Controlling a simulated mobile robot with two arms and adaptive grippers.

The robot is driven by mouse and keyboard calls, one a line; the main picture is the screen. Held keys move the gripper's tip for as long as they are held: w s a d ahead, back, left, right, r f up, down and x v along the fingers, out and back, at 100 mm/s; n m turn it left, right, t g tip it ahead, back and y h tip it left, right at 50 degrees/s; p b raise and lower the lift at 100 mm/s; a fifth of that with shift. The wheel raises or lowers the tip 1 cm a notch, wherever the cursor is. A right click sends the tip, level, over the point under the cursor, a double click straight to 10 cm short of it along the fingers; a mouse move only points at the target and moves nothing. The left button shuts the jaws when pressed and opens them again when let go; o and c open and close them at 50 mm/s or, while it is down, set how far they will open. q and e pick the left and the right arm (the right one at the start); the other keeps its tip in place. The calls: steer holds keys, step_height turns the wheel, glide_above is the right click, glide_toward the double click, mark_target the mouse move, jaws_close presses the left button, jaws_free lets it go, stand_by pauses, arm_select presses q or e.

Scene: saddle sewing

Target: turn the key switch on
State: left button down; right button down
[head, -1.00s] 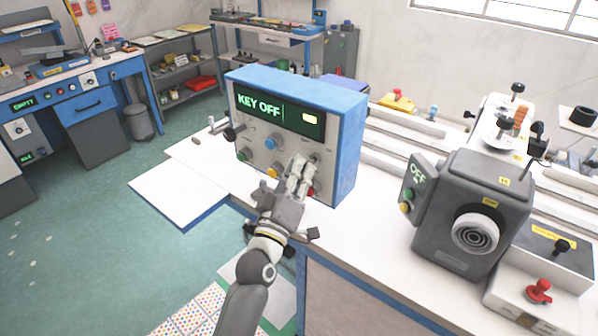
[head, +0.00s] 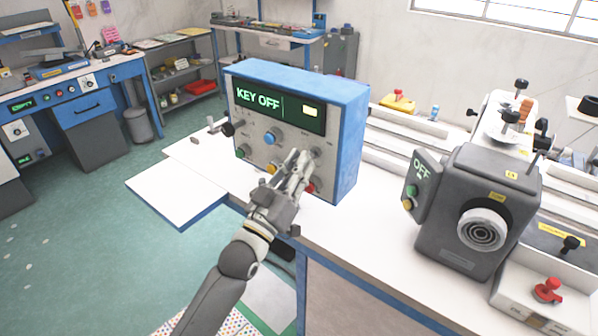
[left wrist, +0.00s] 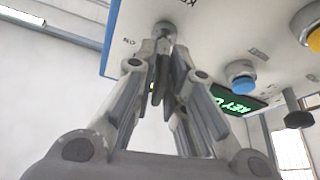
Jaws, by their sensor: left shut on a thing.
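The blue and grey control box (head: 338,92) stands on the white bench, and its green display (head: 258,101) reads KEY OFF. My left gripper (head: 303,158) reaches up to the right part of its front panel. In the left wrist view my left gripper (left wrist: 163,45) has its fingertips together at the round grey key switch (left wrist: 163,27) on the panel, shut on its key. The fingers hide most of the key. An "ON" mark shows beside the switch in the left wrist view. My right gripper is in neither view.
A blue knob (head: 272,136), a green button (head: 243,151) and a red button (head: 310,187) sit on the same panel close to my fingers. A grey machine (head: 475,210) whose side panel reads OFF stands to the right on the bench.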

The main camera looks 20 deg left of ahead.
arm_select(q)
steer(key=m+h, duration=0.2)
steer(key=m, duration=0.2)
steer(key=m+g+h+b, duration=0.1)
steer(key=m+h, duration=0.1)
steer(key=m, duration=0.2)
steer(key=shift+g, duration=0.3)
steer(key=m+g+h, duration=0.1)
steer(key=m, duration=0.1)
steer(key=m+g+h, duration=0.1)
steer(key=m, duration=0.2)
steer(key=m+g+h, duration=0.1)
steer(key=m, duration=0.2)
steer(key=shift+p, duration=0.35)
steer(key=shift+m, duration=0.5)
steer(key=c, duration=1.6)
jaws_free()
steer(key=v, duration=1.2)
steer(key=shift+w+a, duration=0.1)
steer(key=shift+a, duration=0.05)
